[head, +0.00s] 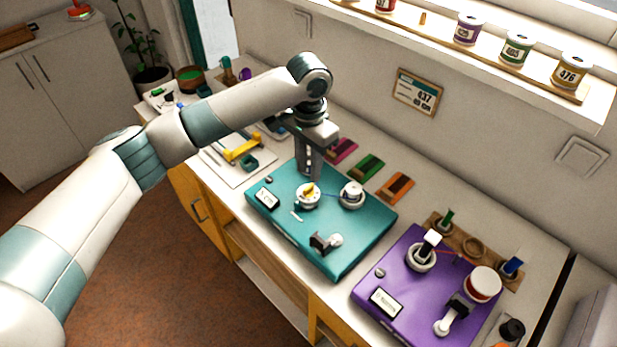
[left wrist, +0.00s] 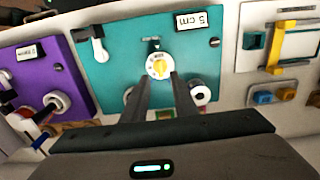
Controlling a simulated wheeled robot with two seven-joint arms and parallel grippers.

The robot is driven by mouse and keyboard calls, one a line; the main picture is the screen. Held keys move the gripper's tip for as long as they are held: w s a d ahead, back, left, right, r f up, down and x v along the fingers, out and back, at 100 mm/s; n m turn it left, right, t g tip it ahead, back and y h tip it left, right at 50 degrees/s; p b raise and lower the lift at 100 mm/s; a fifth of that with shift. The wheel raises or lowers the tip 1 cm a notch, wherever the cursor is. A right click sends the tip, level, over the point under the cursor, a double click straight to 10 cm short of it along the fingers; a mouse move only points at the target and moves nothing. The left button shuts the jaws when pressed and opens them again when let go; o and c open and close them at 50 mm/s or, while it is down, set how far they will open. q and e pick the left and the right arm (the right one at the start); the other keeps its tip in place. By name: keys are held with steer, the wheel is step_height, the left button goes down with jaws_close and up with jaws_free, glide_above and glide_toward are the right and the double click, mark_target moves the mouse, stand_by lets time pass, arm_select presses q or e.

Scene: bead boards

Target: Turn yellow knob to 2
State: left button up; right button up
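The yellow knob (head: 308,189) is a small bar on a round white dial, on the teal board (head: 350,255). In the left wrist view the yellow knob (left wrist: 160,67) shows just beyond my fingertips, with small dark marks around it that are too small to read. My left gripper (head: 312,176) points down over the dial. In the left wrist view its two fingers (left wrist: 162,80) stand apart with a gap between them and nothing held. Whether the fingertips touch the dial I cannot tell. My right gripper is not in view.
A white spool (head: 352,194) stands on the teal board just right of the dial, with a black and white lever (head: 326,241) nearer the front. A purple board (head: 405,272) with knobs and posts lies to the right. Colored cards (head: 366,167) lie behind.

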mark_target(308, 186)
arm_select(q)
steer(key=shift+f+p, duration=0.55)
steer(key=shift+f, duration=2.35)
jaws_close()
